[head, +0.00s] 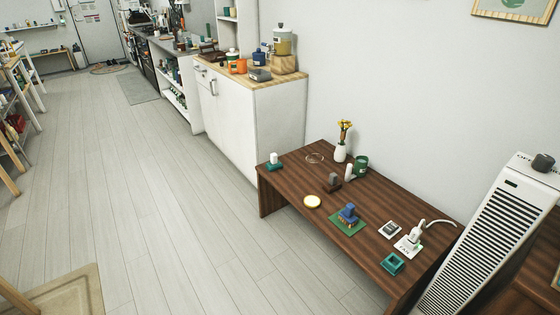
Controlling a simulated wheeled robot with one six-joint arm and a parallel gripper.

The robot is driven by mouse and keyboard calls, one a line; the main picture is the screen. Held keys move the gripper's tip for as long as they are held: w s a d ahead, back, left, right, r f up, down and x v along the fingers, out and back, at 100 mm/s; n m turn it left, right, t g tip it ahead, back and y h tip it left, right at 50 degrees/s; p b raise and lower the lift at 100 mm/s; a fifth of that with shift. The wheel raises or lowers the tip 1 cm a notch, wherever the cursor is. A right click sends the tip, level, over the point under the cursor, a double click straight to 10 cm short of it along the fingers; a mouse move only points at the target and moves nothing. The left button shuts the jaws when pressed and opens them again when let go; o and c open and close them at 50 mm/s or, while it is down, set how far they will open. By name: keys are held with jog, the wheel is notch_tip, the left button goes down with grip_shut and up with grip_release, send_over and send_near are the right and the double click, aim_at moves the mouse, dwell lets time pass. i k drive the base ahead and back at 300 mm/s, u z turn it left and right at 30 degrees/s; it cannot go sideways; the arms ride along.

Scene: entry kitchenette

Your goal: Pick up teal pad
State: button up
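My gripper is not in view. On the dark brown low table (378,195) several teal or green things stand. A small teal flat piece (268,168) lies at the table's left end, with a white block (274,158) on or against it. A teal square piece (392,264) with a dark recessed middle lies near the front right edge. A green flat mat (336,223) lies at the front middle, with a blue object (349,212) on it. I cannot tell for sure which of these is the teal pad.
A white slatted unit (487,235) stands at the right. The floor (170,210) left of the table is clear.

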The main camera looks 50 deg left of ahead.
aim_at(274, 164)
jog(key=u, duration=2.3)
jog(key=i, duration=3.35)
jog(key=z, duration=1.15)
